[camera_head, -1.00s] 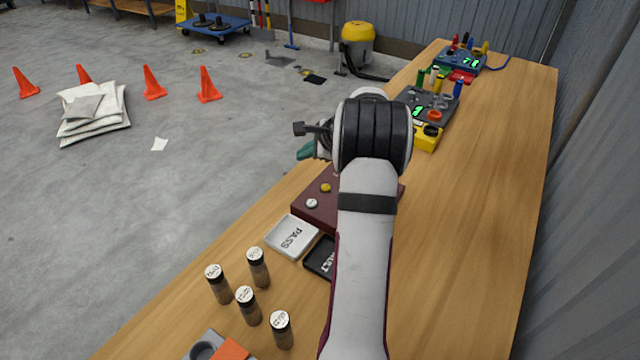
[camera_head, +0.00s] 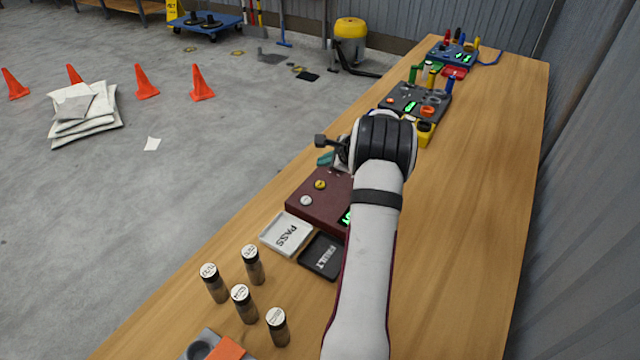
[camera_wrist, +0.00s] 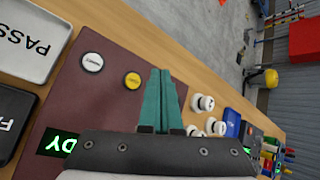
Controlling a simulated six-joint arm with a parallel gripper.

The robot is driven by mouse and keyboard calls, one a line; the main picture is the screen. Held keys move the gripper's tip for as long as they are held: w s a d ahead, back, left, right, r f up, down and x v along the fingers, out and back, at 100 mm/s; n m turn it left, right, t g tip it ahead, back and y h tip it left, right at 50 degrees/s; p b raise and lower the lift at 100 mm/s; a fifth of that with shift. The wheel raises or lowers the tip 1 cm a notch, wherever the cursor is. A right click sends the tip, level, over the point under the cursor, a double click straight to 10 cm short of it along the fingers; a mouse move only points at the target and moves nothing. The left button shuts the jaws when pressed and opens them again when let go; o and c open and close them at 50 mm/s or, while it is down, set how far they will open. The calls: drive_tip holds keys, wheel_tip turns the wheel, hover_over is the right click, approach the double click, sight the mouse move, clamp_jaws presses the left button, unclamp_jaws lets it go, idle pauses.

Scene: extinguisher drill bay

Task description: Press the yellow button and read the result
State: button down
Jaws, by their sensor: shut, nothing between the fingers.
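The yellow button (camera_head: 320,185) sits on a dark maroon panel (camera_head: 318,207) beside a white button (camera_head: 306,201). In the wrist view the yellow button (camera_wrist: 132,81) is just left of my gripper (camera_wrist: 168,72), whose teal fingers are shut and empty. A gap shows between button and fingers; their height above the panel is unclear. The white button (camera_wrist: 92,62) has small unreadable lettering. A green display (camera_wrist: 58,143) on the panel ends in "DY"; its start is cut off or hidden. In the head view my gripper (camera_head: 325,158) is beyond the buttons, partly hidden by my arm.
Several capped vials (camera_head: 251,265) stand nearer. A grey device (camera_head: 400,97) with coloured plugs stands farther along the bench. The bench's right side is clear.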

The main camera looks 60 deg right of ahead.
sight(324, 186)
drive_tip(key=shift+f, duration=2.5)
drive_tip(key=shift+f, duration=0.4)
drive_tip(key=shift+f, duration=0.45)
idle(0.4)
idle(0.3)
drive_tip(key=shift+r, duration=0.85)
drive_tip(key=shift+r, duration=2.55)
drive_tip(key=shift+w+a, duration=0.1)
